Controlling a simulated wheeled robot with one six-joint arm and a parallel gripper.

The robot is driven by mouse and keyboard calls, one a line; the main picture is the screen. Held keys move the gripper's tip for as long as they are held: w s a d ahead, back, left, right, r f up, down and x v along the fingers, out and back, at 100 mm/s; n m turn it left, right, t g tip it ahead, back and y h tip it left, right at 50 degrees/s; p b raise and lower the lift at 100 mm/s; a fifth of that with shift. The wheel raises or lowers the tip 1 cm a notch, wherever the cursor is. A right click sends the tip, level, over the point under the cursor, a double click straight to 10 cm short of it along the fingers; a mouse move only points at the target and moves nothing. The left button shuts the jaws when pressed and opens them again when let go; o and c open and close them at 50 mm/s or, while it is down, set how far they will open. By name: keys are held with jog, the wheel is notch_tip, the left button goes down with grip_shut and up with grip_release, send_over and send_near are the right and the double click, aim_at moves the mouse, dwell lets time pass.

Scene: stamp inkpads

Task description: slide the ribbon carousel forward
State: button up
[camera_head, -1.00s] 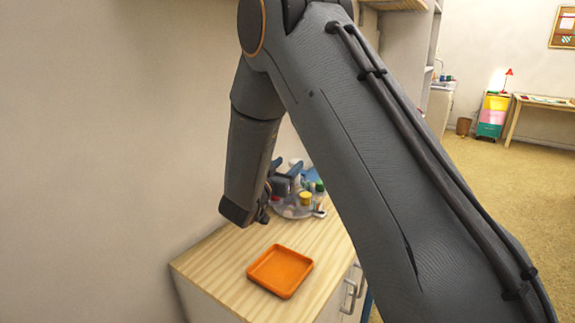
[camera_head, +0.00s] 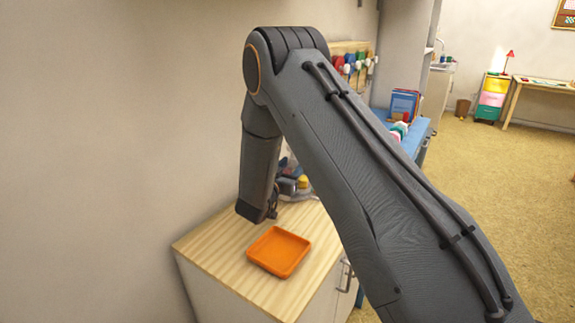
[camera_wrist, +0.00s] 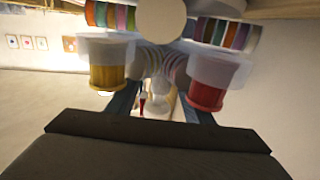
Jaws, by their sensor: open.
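The ribbon carousel (camera_head: 300,194) stands on the wooden counter, mostly hidden behind my arm in the head view. In the wrist view, which looks upside down, it fills the upper middle: a pale round hub (camera_wrist: 161,18), striped coloured rolls on both sides, a yellow-capped jar (camera_wrist: 107,60) on the left and a red-capped jar (camera_wrist: 213,75) on the right. My gripper (camera_wrist: 160,100) is open, its fingers apart and pointing at the carousel between the two jars. In the head view my gripper (camera_head: 272,207) is low over the counter, close to the carousel's near side; contact cannot be told.
An orange square tray (camera_head: 279,251) lies on the counter (camera_head: 222,250) in front of my gripper. A wall stands close on the left. Behind are a blue table (camera_head: 414,140) with books and a rack of coloured items (camera_head: 352,62). Open floor is on the right.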

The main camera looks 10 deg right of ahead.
jog(key=shift+x, duration=1.3)
jog(key=shift+s+a, duration=0.15)
jog(key=shift+a, duration=0.05)
jog(key=shift+c, duration=0.2)
jog(key=shift+r, duration=0.1)
jog(key=c, duration=0.4)
jog(key=shift+a, duration=0.1)
jog(key=c, duration=0.7)
grip_shut()
jog(key=shift+s, duration=0.15)
